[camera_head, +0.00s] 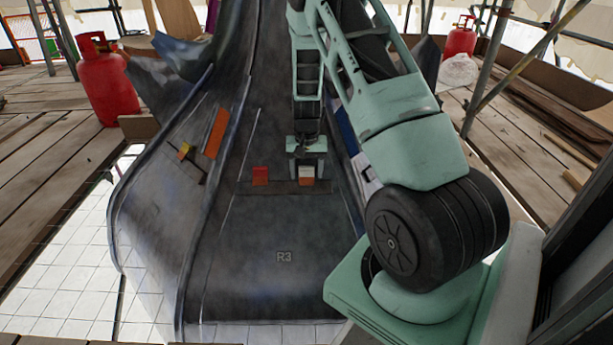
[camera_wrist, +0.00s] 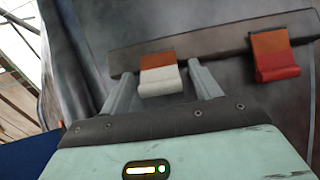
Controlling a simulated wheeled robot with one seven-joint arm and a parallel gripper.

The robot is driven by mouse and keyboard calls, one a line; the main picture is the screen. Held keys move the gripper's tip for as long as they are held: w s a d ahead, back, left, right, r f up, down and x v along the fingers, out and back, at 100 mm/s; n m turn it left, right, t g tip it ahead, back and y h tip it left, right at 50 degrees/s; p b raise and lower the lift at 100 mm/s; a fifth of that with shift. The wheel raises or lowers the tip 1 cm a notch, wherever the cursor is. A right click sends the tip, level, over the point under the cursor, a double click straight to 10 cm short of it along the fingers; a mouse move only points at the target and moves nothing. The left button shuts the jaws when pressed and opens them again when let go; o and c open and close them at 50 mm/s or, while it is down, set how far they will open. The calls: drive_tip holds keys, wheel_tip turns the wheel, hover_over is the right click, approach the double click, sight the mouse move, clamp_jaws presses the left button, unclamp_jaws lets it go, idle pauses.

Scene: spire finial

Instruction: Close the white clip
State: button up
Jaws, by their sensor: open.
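The white clip (camera_wrist: 161,80) has a white lower part and an orange-brown upper part, and sits on a dark strip (camera_wrist: 205,39) in the wrist view. In the head view the white and orange clip (camera_head: 306,175) is at the right end of the strip. My gripper (camera_wrist: 168,80) is open, with one finger on each side of the clip's white part. I cannot tell whether the fingers touch it. A red clip (camera_wrist: 275,56) sits to the right on the same strip. It also shows in the head view (camera_head: 260,176).
The dark metal spire surface (camera_head: 270,270) slopes around the strip, marked R3. An orange strip (camera_head: 215,133) and a yellow-tipped tool (camera_head: 187,153) lie on the left panel. Red gas cylinders (camera_head: 103,80) stand on the plank deck. My arm covers the right side.

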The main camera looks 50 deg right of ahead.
drive_tip(key=shift+f, duration=0.15)
drive_tip(key=c, duration=1)
drive_tip(key=shift+w+d+r+g+y+p, duration=0.2)
drive_tip(key=shift+g+y+p, duration=0.1)
drive_tip(key=shift+p, duration=0.85)
drive_tip(key=shift+f+y+p, duration=0.3)
drive_tip(key=shift+f+p, duration=0.05)
drive_tip(key=shift+p, duration=0.2)
drive_tip(key=o, duration=1)
drive_tip(key=shift+r, duration=0.1)
wheel_tip(320, 180, up, 17)
drive_tip(key=w+d+p, duration=0.1)
drive_tip(key=d+p, duration=0.1)
drive_tip(key=p, duration=0.5)
drive_tip(key=shift+w, duration=0.35)
